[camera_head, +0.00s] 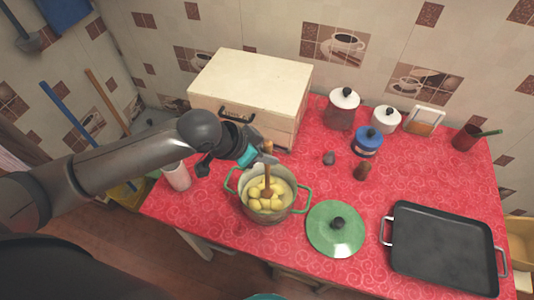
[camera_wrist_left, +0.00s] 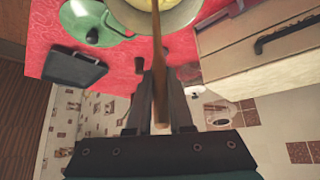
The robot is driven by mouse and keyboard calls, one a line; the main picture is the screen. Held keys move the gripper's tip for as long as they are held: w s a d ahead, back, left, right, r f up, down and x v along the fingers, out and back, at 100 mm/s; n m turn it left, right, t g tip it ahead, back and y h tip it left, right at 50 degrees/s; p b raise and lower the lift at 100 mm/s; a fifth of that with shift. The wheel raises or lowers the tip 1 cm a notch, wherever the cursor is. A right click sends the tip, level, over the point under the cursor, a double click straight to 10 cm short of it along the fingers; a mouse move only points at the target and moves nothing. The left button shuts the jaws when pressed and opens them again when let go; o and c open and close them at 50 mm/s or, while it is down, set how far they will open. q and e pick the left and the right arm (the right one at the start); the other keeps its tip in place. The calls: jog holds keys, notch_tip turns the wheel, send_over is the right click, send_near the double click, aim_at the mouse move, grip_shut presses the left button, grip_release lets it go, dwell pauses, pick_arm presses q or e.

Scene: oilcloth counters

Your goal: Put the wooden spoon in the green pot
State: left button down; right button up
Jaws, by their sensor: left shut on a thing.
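The pot (camera_head: 272,219) with green handles stands on the red cloth and holds several yellow potatoes (camera_head: 265,203). It also shows at the top of the wrist view (camera_wrist_left: 186,20). My left gripper (camera_head: 264,158) is above the pot's back rim, shut on the handle of the wooden spoon (camera_head: 267,181). The spoon is close to upright, and its lower end is inside the pot among the potatoes. In the left wrist view the spoon (camera_wrist_left: 158,70) runs between the fingers toward the pot. My right gripper is not in view.
A green lid (camera_head: 330,239) lies right of the pot, and a black roasting pan (camera_head: 445,250) lies farther right. A cream bread box (camera_head: 250,85) stands behind. A white cup (camera_head: 177,177) is left of the pot.

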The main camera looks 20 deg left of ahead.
pick_arm(q)
jog(key=c, duration=0.8)
grip_release()
jog(key=shift+f, duration=0.15)
jog(key=p+v, duration=0.1)
jog(key=v, duration=1.1)
jog(key=shift+r+p, duration=0.2)
jog(key=shift+p, duration=0.2)
